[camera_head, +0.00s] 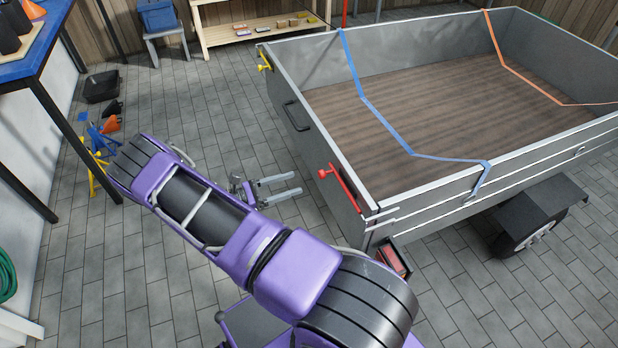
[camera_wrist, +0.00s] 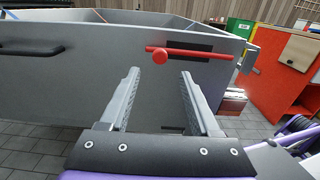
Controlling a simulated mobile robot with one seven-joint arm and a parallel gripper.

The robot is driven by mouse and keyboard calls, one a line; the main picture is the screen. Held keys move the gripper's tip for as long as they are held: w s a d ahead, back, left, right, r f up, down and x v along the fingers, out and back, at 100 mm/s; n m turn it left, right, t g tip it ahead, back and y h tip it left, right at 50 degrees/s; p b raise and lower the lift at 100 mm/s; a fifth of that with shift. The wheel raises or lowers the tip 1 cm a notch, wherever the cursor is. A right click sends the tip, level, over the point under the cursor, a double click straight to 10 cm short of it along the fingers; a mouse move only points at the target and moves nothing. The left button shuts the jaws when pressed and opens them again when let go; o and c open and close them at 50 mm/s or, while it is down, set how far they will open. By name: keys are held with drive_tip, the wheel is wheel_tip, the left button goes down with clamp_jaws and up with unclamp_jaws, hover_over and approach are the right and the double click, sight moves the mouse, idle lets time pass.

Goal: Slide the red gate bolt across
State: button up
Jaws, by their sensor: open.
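The red gate bolt (camera_head: 346,186) is on the tailgate of the grey trailer (camera_head: 300,135), near its right corner in the head view. In the wrist view the red bolt (camera_wrist: 195,53) lies level across the tailgate, with a round red knob near its left end. Its right end reaches toward a bracket at the trailer corner. My gripper (camera_head: 297,184) is open and empty, left of the bolt in the head view. In the wrist view the two fingers of my gripper (camera_wrist: 160,75) point at the tailgate, with the knob between and beyond their tips, apart from them.
A yellow bolt (camera_head: 265,61) is at the tailgate's far corner, and a black handle (camera_head: 294,115) sits between the bolts. A red cabinet (camera_wrist: 287,65) stands at the right in the wrist view. Blue and yellow stands (camera_head: 100,140) are on the paved floor, near the blue-topped table (camera_head: 45,45).

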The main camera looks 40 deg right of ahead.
drive_tip(key=v, duration=0.7)
drive_tip(key=shift+a, duration=0.2)
